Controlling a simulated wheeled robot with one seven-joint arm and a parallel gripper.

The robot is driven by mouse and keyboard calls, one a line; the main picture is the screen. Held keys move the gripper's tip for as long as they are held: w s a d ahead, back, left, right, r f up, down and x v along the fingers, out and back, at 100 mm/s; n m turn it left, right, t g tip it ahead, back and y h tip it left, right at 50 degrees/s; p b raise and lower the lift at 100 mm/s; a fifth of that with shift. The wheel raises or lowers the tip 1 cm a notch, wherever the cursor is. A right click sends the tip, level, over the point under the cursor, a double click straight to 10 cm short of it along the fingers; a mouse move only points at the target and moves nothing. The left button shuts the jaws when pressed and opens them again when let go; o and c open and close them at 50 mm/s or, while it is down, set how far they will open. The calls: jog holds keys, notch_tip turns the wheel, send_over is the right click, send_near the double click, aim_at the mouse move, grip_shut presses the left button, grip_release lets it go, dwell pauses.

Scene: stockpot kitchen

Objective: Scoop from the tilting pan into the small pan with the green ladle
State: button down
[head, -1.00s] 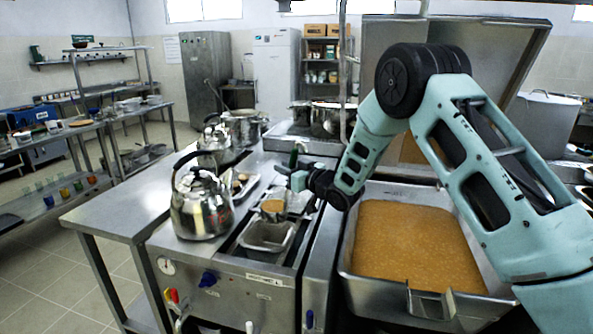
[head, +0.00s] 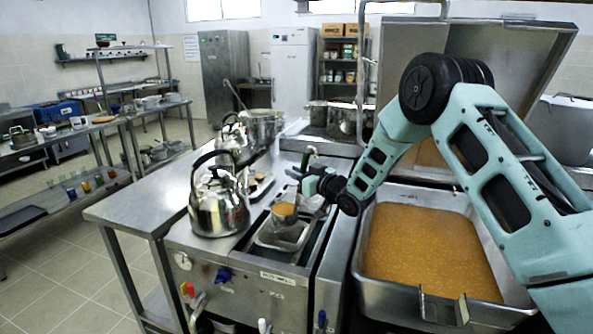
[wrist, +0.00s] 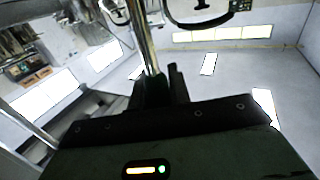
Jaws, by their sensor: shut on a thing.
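The tilting pan (head: 430,300) is a large steel basin at the right, filled with orange-brown food (head: 425,250), its lid raised behind. The small pan (head: 268,243) is a rectangular steel pan set in the counter to its left. My gripper (head: 308,184) is shut on the green ladle, whose green handle end (head: 309,155) sticks up above it. The ladle's bowl (head: 284,211) appears to hold brown food and sits over the back of the small pan; I cannot tell whether they touch. The wrist view shows the ladle's shiny metal shaft (wrist: 147,42) between my dark fingers.
A steel kettle (head: 219,208) stands left of the small pan, with another kettle (head: 232,140) and a pot (head: 265,128) behind. Knobs and taps (head: 222,275) line the counter's front.

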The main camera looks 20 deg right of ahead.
jog(key=shift+f, duration=1.1)
jog(key=shift+s+a+f+n, duration=1.7)
jog(key=shift+s+a+n, duration=1.3)
jog(key=shift+a+n, duration=2.3)
jog(key=s+a+f+n+b, duration=0.1)
jog(key=a+f+n+b, duration=0.1)
jog(key=f+n+b, duration=0.2)
jog(key=s+a+f+n+b, duration=0.1)
jog(key=a+f+n+b, duration=0.1)
jog(key=f+b, duration=0.4)
jog(key=s+a+f+n+b, duration=0.1)
jog(key=a+f+n+b, duration=0.2)
jog(key=b, duration=0.6)
notch_tip(320, 180, down, 3)
jog(key=shift+s+f+n, duration=0.1)
jog(key=shift+n, duration=1.2)
